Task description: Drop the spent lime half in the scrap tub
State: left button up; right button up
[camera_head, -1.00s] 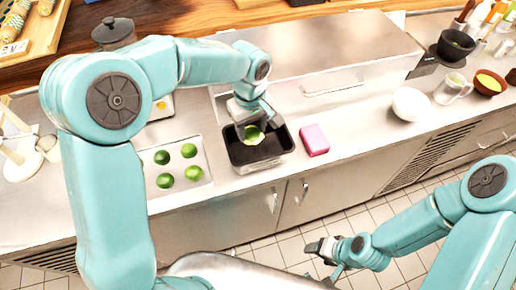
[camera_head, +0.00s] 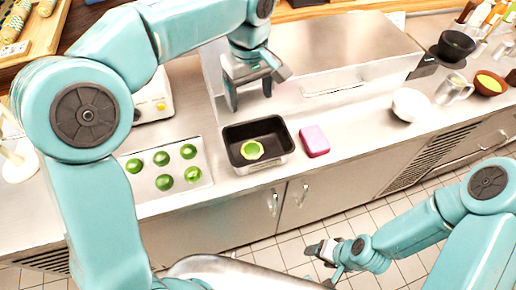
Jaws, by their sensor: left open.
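The lime half (camera_head: 252,150) lies cut side up inside the black scrap tub (camera_head: 284,152), on its floor towards the front. The tub stands near the front edge of the steel counter. My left gripper (camera_head: 251,101) is open and empty, above and behind the tub, clear of the lime half. My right gripper (camera_head: 322,250) is low at the front, over the floor and away from the counter; its fingers are too small to judge.
A tray (camera_head: 205,184) with several green limes (camera_head: 165,182) is left of the tub. A pink sponge (camera_head: 314,140) lies right of it. A white round thing (camera_head: 410,104), a glass jug (camera_head: 453,89) and bowls (camera_head: 490,82) stand farther right. A steel box (camera_head: 330,60) is behind.

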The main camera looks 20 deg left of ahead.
pick_arm(q)
notch_tip(320, 180, up, 4)
dwell(0.7)
